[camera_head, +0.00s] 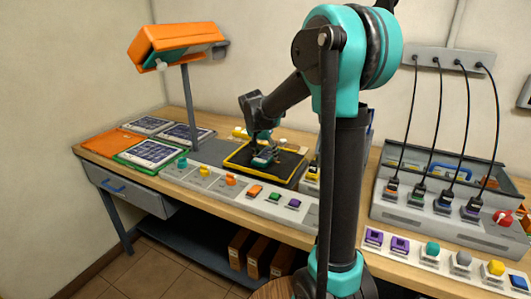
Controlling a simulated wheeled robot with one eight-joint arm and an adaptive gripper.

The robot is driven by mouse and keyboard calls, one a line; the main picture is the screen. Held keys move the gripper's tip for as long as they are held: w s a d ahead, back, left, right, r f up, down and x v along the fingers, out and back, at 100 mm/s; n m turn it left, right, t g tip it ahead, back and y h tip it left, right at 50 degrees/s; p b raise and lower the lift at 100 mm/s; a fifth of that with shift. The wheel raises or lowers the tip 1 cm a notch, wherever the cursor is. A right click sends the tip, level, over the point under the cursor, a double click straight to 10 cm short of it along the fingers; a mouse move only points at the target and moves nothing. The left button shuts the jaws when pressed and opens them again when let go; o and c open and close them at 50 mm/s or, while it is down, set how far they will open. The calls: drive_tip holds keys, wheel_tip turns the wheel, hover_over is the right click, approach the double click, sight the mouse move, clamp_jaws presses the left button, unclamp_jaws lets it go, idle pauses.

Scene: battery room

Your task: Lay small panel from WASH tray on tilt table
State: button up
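Several flat panels with dark gridded faces and pale frames lie at the left end of the bench. One panel (151,153) lies on a green mat or tray, and another (186,135) lies behind it. A black tray with a yellow rim (232,165) sits at mid-bench. My gripper (264,158) points down over this tray, small and partly dark. Teal-blue parts show at its tip; I cannot tell whether they are fingers or a held piece. No WASH label is readable, and I cannot surely pick out the tilt table.
An orange hooded fixture (175,42) on a grey post stands over the left end. A control strip with coloured knobs (230,180) runs along the front edge. A grey charger rack (440,190) with black cables stands at right. My arm hides part of the bench.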

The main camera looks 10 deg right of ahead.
drive_tip(key=shift+o, duration=0.9)
drive_tip(key=shift+r, duration=0.1)
drive_tip(key=v, duration=1.2)
drive_tip(key=shift+w+d, duration=0.1)
drive_tip(key=shift+d, duration=0.05)
